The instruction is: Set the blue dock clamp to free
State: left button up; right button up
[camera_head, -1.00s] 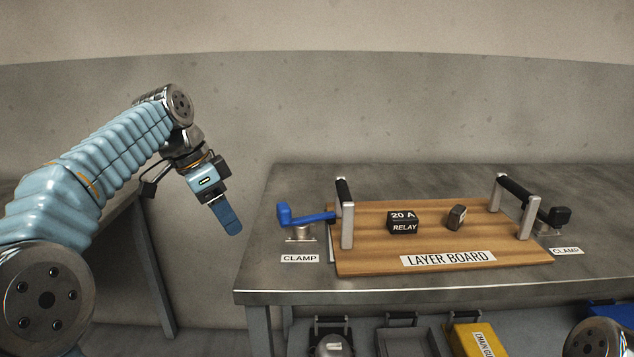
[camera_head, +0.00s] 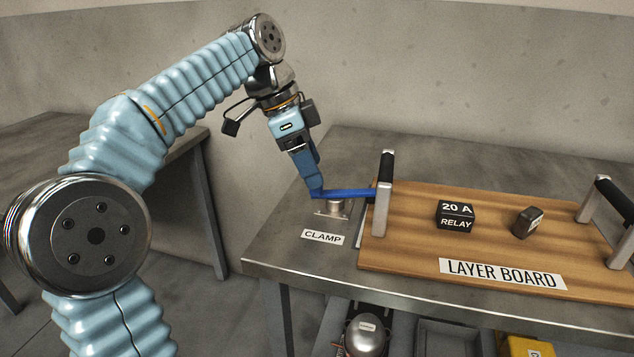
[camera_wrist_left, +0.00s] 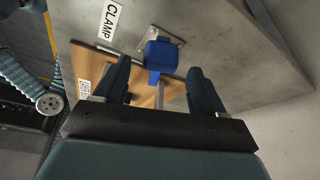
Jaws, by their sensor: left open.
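The blue dock clamp (camera_head: 345,193) is a blue lever on a small metal base at the left edge of the layer board (camera_head: 490,240). Its arm reaches right, over the board's edge by the left handle post. My left gripper (camera_head: 316,190) points down at the lever's left end and partly hides it. In the left wrist view the lever's blue knob (camera_wrist_left: 160,52) shows between and just beyond the two open fingers (camera_wrist_left: 158,80). I cannot tell whether a finger touches it. My right gripper is not in view.
The board carries a black relay block (camera_head: 455,216), a smaller dark block (camera_head: 527,222) and two upright handles, the left one (camera_head: 384,195) close beside the clamp. A "CLAMP" label (camera_head: 322,237) lies on the metal bench in front. Bins sit below the bench.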

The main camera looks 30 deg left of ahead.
pick_arm(q)
jog(key=shift+x, duration=1.5)
grip_shut()
